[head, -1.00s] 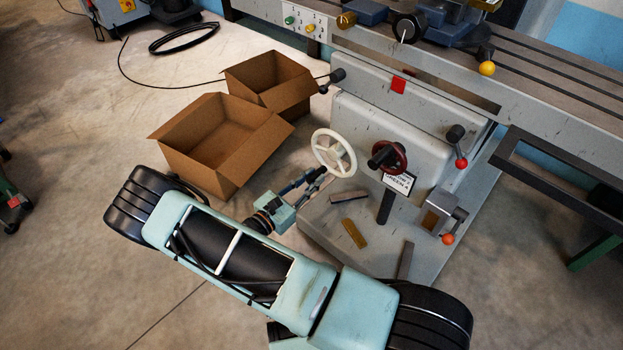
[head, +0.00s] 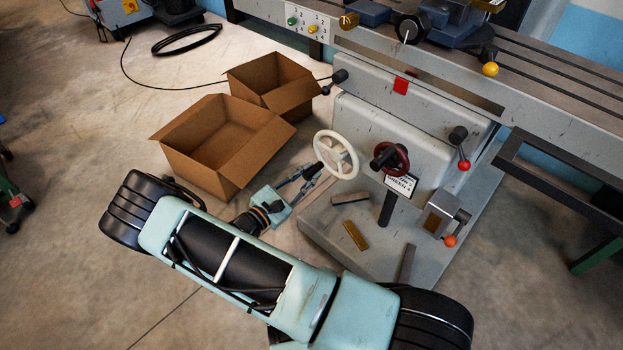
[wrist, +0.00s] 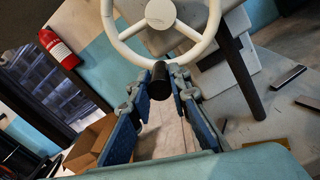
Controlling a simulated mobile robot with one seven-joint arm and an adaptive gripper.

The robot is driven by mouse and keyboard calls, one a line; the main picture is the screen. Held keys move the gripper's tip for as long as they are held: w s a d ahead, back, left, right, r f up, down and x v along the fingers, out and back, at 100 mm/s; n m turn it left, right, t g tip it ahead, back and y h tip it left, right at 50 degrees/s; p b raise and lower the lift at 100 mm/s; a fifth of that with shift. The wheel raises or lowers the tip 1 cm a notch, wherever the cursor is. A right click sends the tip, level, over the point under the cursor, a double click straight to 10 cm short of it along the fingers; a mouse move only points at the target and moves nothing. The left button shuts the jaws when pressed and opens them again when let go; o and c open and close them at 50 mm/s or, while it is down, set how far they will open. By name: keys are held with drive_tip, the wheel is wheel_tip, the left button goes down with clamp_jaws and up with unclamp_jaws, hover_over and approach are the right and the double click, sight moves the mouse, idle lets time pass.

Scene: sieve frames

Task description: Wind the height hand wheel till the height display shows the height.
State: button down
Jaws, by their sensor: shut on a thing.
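A white hand wheel (head: 336,154) with spokes stands at the front left of the grey machine; its rim and hub (wrist: 160,13) fill the top of the wrist view. A black handle (wrist: 159,79) sticks out from the lower rim of this wheel. My gripper (wrist: 155,82) is shut on this handle, with one blue-padded finger on each side; in the head view my gripper (head: 312,172) is at the wheel's lower left. I cannot make out a height display with a readable value. A white card (head: 401,184) with small, unreadable print is beside the red-rimmed wheel.
A dark red-rimmed wheel (head: 390,159) is just right of the white one. Two open cardboard boxes (head: 213,143) stand on the floor at left. Loose bars (head: 355,236) lie on the machine's base (head: 330,246). A red-knobbed lever (head: 462,153) is farther right.

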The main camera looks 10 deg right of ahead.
sight(315, 139)
drive_tip(key=shift+w+a+r+m+p, duration=0.3)
drive_tip(key=shift+r+m, duration=1)
drive_tip(key=shift+m, duration=1.15)
drive_tip(key=shift+w+a+r+m+p, duration=0.1)
drive_tip(key=shift+w+a+r+m, duration=0.25)
drive_tip(key=shift+r+m, duration=1.55)
drive_tip(key=shift+w+a+r+m+p, duration=0.2)
drive_tip(key=shift+w+r+m, duration=0.4)
drive_tip(key=shift+m, duration=2.45)
drive_tip(key=shift+s+r, duration=0.1)
drive_tip(key=shift+s, duration=0.1)
drive_tip(key=c, duration=1.8)
unclamp_jaws()
drive_tip(key=v, duration=1.2)
